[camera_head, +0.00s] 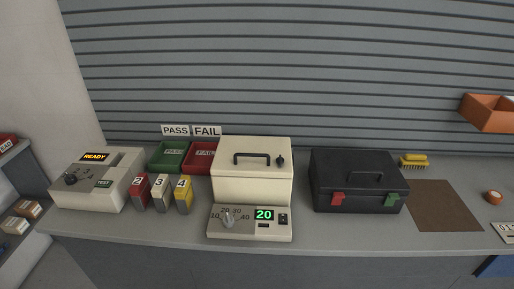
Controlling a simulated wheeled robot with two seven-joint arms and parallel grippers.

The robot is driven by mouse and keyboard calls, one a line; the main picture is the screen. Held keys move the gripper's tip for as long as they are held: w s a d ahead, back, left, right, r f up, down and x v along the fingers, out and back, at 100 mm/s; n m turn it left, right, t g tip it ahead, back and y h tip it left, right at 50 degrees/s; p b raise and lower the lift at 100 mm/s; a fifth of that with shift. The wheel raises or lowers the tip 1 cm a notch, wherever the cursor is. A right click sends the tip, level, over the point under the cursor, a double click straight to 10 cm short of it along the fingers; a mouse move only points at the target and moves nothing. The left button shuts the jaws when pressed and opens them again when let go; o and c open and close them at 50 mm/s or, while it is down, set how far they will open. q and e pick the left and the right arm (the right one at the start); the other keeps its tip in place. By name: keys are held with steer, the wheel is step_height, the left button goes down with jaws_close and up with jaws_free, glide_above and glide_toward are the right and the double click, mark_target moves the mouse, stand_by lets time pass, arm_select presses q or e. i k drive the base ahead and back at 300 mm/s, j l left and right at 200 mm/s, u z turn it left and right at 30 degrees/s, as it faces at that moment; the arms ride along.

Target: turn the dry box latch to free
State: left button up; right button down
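A cream box (252,187) with a closed lid stands at the middle of the bench; it looks like the dry box. A dark handle (252,158) lies across its lid. A small black knob or latch (280,161) sits right of the handle; its exact setting is too small to tell. In front of the box is a control unit (249,236) with a grey dial (229,219), numbers around it and a green display (264,215) reading 20. Neither gripper is in view.
A black case (351,180) with red and green latches stands to the right, before a brown mat (443,205). To the left are green (169,156) and red (202,157) bins, numbered blocks (162,193) and a READY tester (98,180). An orange bin (489,112) is at upper right.

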mark_target(281, 161)
steer(key=i+l+u, duration=0.1)
steer(key=l+u, duration=0.2)
steer(key=l, duration=0.5)
steer(key=l+u, duration=0.3)
steer(key=l, duration=0.55)
steer(key=i, duration=0.05)
